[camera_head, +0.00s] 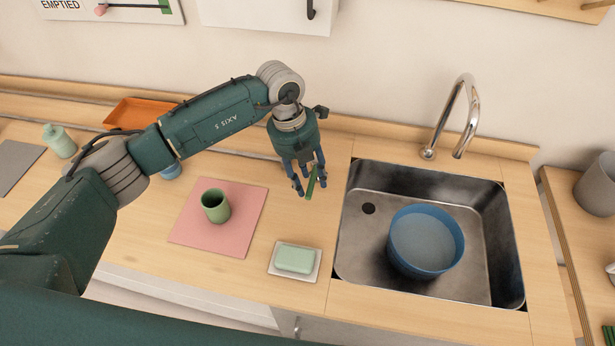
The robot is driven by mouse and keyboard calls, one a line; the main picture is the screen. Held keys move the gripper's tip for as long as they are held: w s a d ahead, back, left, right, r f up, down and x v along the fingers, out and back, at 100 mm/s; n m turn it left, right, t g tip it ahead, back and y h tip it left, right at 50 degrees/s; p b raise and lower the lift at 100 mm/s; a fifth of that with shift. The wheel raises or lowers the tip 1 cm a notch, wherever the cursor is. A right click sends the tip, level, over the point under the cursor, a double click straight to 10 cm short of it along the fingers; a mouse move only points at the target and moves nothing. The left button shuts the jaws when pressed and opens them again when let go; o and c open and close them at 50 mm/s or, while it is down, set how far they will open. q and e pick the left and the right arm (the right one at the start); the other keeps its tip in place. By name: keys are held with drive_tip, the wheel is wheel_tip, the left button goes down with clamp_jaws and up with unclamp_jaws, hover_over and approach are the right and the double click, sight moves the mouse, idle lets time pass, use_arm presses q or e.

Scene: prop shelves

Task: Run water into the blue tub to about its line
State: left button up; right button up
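The blue tub (427,268) stands upright in the right part of the steel sink (360,262). A pale grey-blue surface inside it looks like water; I cannot make out a line. The chrome tap (452,112) arches behind the sink, and no stream shows from its spout. My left gripper (308,186) points down over the counter, left of the sink and apart from the tub. A slim green bar (312,183) shows at its fingers; whether they are closed on it is unclear. My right gripper is out of view.
A green cup (215,206) stands on a pink mat (186,236). A soap bar (295,259) lies on a white dish near the sink's left edge. An orange tray (137,110) and a pale green bottle (59,141) are farther left. A grey pot (597,187) stands at right.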

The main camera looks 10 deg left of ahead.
use_arm(q)
drive_tip(key=shift+a+r, duration=0.1)
drive_tip(key=shift+r, duration=0.1)
wheel_tip(320, 180, up, 11)
drive_tip(key=a, duration=0.2)
drive_tip(key=shift+r, duration=0.15)
idle(0.5)
